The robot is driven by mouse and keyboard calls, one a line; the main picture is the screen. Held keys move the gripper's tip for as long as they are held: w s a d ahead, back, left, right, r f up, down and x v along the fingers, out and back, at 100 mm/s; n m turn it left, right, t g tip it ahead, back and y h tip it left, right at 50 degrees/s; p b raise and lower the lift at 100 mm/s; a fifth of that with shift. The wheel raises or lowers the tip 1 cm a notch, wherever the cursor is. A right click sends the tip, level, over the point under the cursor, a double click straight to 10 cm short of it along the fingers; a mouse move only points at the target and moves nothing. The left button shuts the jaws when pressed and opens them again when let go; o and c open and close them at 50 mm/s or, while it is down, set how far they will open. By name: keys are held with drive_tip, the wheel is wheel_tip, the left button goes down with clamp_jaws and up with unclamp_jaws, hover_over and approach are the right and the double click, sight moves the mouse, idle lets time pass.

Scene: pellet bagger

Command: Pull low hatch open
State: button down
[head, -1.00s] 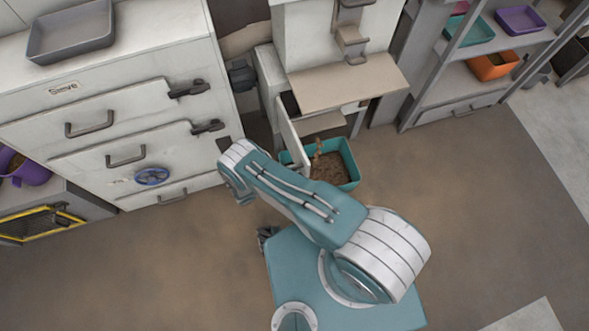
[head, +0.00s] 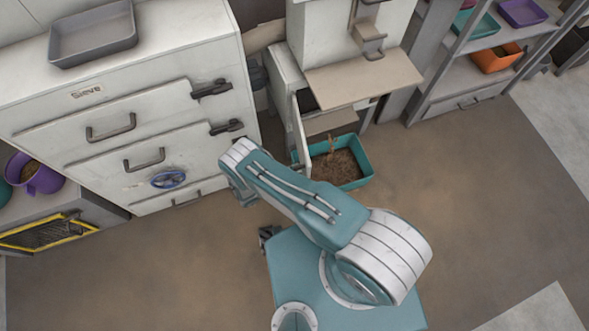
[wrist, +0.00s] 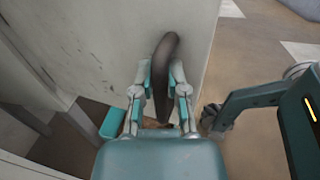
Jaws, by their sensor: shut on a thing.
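The low hatch (head: 300,132) is a pale panel standing out, open, from the lower front of the white bagger (head: 318,35). In the wrist view the hatch (wrist: 120,40) fills the upper left, with a dark curved handle (wrist: 166,48) on it. My gripper (wrist: 165,80) has its two teal-and-grey fingers closed around this handle, one on each side. In the head view my gripper and the handle are hidden behind my arm.
A teal tray of brown pellets (head: 338,164) sits on the floor just right of the hatch, below the bagger's beige shelf (head: 362,78). The white sieve cabinet (head: 120,100) stands left. A rack (head: 465,75) stands right. The front floor is clear.

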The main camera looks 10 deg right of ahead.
drive_tip(key=shift+w, duration=0.2)
drive_tip(key=c, duration=0.6)
unclamp_jaws()
drive_tip(key=shift+a, duration=0.1)
drive_tip(key=shift+c, duration=0.2)
drive_tip(key=shift+s, duration=0.1)
drive_tip(key=v, duration=1.2)
